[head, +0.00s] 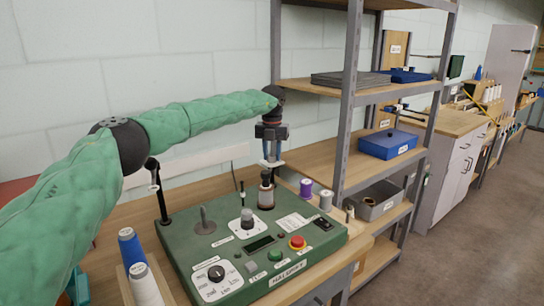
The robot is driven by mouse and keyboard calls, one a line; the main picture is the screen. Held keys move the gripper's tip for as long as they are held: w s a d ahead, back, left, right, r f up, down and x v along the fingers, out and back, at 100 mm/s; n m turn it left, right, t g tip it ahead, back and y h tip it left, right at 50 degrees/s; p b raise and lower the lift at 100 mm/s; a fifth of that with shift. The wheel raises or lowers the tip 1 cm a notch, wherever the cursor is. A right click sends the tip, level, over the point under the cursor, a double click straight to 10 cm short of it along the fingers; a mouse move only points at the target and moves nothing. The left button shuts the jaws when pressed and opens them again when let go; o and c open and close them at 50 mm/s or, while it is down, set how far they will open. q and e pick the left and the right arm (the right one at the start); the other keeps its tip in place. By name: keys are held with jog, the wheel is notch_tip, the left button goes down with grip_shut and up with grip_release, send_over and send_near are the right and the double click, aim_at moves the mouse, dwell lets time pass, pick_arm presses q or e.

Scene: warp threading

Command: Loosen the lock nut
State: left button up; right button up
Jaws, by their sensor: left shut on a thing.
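My left gripper (271,158) reaches in from the left and points straight down over the green machine panel (190,248). Its fingers are shut at the top of a short dark post (266,195) with a brown collar, near the panel's back right. A small pale piece (272,164) shows at the fingertips; it appears to be the lock nut, mostly hidden by the fingers. The post looks upright. My right gripper is not in view.
The panel carries a joystick (205,222), a knob (216,273), a red button (297,242) and a black thin post (155,180) at left. Thread spools (131,247) stand at front left, a purple spool (306,188) behind right. A metal shelf (350,110) rises close on the right.

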pick_arm(q)
jog(key=shift+f+n, duration=0.1)
jog(key=shift+n, duration=0.4)
jog(key=o, duration=1)
jog(key=shift+r, duration=0.2)
